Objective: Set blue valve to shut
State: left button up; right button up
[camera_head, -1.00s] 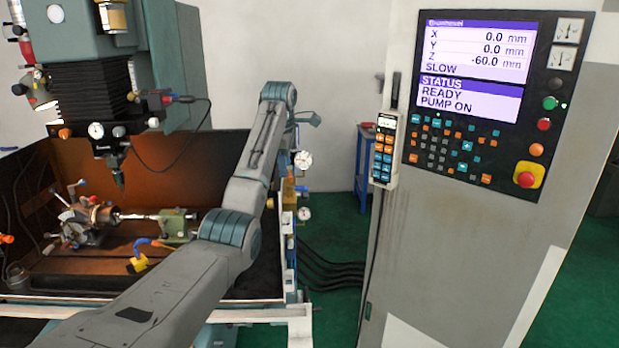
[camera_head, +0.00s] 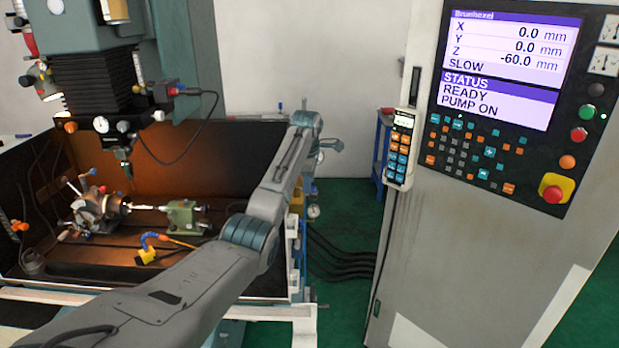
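My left arm reaches from the bottom left across the front of the machine. Its gripper (camera_head: 331,146) is at the far end, beyond the machine's right side wall. The gripper is small and partly hidden by my forearm, so I cannot tell whether its fingers are open. I cannot clearly make out the blue valve; my forearm hides part of that area. My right gripper is not in view.
The control cabinet (camera_head: 425,255) stands to the right, with a screen (camera_head: 508,70) reading READY and PUMP ON. Left of my arm are the chuck (camera_head: 100,208) and the spindle head (camera_head: 85,80). Dark hoses (camera_head: 340,250) run between machine and cabinet. A blue stand (camera_head: 382,150) is behind.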

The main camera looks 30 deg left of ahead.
pick_arm(q)
jog(key=shift+f, duration=0.65)
grip_shut()
